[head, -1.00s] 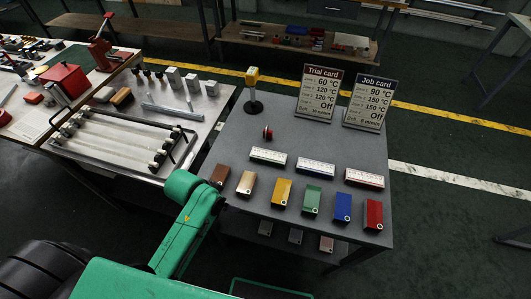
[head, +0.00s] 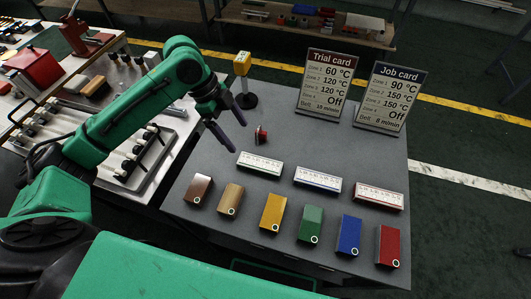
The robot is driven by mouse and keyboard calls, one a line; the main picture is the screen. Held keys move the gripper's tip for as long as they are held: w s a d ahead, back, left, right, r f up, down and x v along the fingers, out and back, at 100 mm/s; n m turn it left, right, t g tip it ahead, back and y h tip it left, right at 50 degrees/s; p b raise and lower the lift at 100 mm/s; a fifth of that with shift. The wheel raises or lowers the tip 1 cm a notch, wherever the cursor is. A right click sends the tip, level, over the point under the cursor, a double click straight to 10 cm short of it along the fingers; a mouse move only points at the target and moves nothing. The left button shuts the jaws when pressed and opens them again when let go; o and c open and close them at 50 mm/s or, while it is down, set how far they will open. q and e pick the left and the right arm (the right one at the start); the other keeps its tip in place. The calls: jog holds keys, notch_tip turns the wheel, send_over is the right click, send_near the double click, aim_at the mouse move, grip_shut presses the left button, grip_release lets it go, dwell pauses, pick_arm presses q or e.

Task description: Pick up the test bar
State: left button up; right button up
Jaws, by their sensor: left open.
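No single thing is marked as the test bar, and I cannot tell which one it is. On the grey table (head: 330,108) a row of small blocks with ring marks runs left to right: dark brown (head: 200,190), tan (head: 230,198), yellow (head: 273,211), green (head: 310,223), blue (head: 348,234), red (head: 388,245). Behind them lie three white scale strips, edged green (head: 260,164), blue (head: 318,179) and red (head: 378,195). My left gripper (head: 230,132) is open and empty, fingers pointing down over the table's left part, behind the brown block. My right gripper is out of view.
A small red knob (head: 262,135) stands close right of my left gripper. A yellow-topped post (head: 243,70), the Trial card (head: 324,85) and the Job card (head: 391,98) stand at the back. A bench with a rod rack (head: 140,165) is left, partly behind my arm.

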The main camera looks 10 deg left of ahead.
pick_arm(q)
jog(key=f, duration=0.1)
send_near(259, 163)
jog(key=shift+s+d+f+p, duration=0.1)
jog(key=shift+f+p, duration=0.1)
jog(key=shift+f, duration=0.4)
jog(key=shift+s+d+f+p, duration=0.1)
jog(key=shift+s+f+p, duration=0.05)
jog(key=shift+f, duration=0.45)
jog(key=x, duration=0.6)
jog(key=shift+w+d+f+p, duration=0.25)
jog(key=shift+d+p, duration=0.15)
grip_shut()
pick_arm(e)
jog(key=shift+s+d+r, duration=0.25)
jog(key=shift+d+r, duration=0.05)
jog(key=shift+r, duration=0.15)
pick_arm(q)
jog(key=shift+r, duration=0.15)
